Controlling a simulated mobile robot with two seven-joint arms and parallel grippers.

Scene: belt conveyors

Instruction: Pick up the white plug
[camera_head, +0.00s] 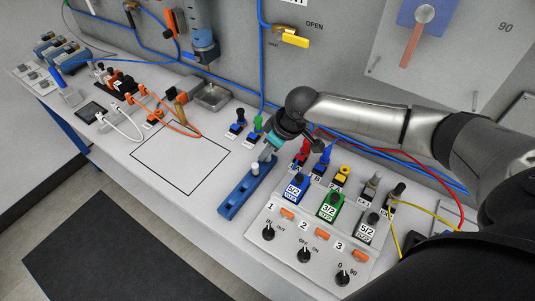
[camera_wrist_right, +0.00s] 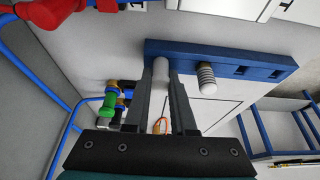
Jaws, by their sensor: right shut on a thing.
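The smooth white plug (camera_wrist_right: 160,70) is between the fingers of my right gripper (camera_wrist_right: 161,82) in the right wrist view, which are shut on it. It is at one end of the blue rack (camera_wrist_right: 222,54); I cannot tell whether it is still seated. A second, threaded white plug (camera_wrist_right: 207,78) stands in the rack beside the right finger. In the head view my right gripper (camera_head: 268,152) is over the far end of the blue rack (camera_head: 236,196), and a whitish plug (camera_head: 255,169) stands just in front of it. My left gripper is not in view.
A panel with knobs and labelled blocks (camera_head: 330,204) stands right of the rack. Blue and green connectors (camera_head: 238,127) stand behind it. A metal tray (camera_head: 211,96) and orange cables (camera_head: 165,122) are to the left. The outlined square (camera_head: 180,160) is mostly bare.

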